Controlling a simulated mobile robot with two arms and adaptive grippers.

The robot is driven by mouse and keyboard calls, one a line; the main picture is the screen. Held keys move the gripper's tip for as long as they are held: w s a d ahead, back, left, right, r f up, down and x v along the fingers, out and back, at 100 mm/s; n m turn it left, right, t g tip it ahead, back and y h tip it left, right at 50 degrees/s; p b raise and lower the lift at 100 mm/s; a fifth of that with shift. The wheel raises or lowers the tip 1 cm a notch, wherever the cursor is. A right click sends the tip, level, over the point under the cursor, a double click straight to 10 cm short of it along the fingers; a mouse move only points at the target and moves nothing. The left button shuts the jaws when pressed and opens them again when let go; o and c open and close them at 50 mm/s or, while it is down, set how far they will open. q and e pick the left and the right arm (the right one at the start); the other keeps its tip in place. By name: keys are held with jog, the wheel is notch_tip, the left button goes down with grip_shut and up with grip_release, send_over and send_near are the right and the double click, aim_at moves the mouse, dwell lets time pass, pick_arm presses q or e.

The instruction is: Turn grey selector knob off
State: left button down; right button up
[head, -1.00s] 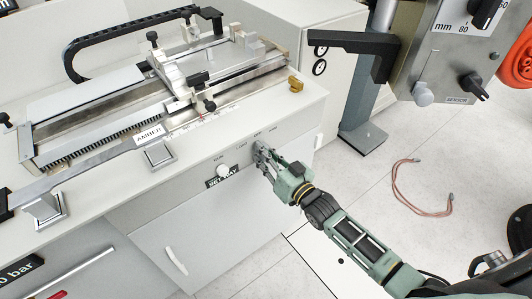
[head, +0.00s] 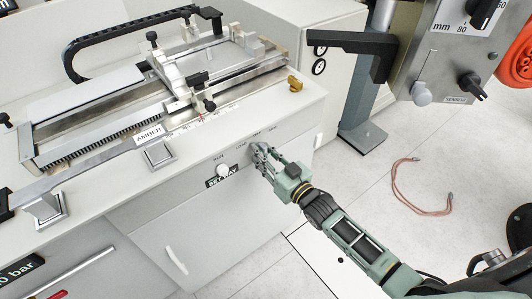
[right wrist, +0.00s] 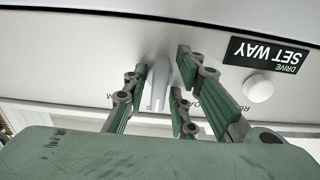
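The grey selector knob (right wrist: 160,85) shows in the right wrist view as a pale grey elongated handle on the white front panel, with partly covered lettering around it. In the head view the fingers largely hide it. My right gripper (right wrist: 158,72) is open, with its green-and-grey fingers on both sides of the knob and visible gaps between. In the head view my right gripper (head: 259,152) is at the cabinet's front panel, below the printed position labels. My left gripper is not in view.
A round white button (head: 223,171) and a black SET WAY label (head: 222,181) are left of the gripper. A copper-coloured cable (head: 397,190) lies on the floor at right.

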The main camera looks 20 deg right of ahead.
jog(key=shift+o, duration=0.7)
jog(key=shift+a, duration=0.25)
jog(key=shift+d, duration=0.2)
jog(key=v, duration=1.2)
